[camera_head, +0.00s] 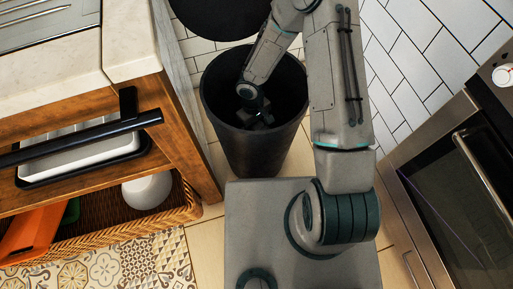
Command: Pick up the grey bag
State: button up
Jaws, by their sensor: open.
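My gripper (262,121) reaches down into the mouth of a round black bin (250,157). Its dark fingers are apart but hard to make out against the dark inside. I cannot pick out a grey bag in this view. The inside of the bin is too dark to tell what lies below the fingers, and my gripper and wrist cover part of it.
A wooden unit with a pale countertop (130,50) and a black bar (80,137) stands left of the bin. Its wicker basket (130,222) holds a white round item (147,191) and an orange item (38,222). An oven (460,180) stands at right.

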notch_tip(320, 180, down, 3)
jog(key=shift+s+r+b, duration=0.1)
jog(key=shift+s+b, duration=0.05)
jog(key=shift+b, duration=0.35)
jog(key=shift+d, duration=0.1)
grip_shut()
dwell(0.9)
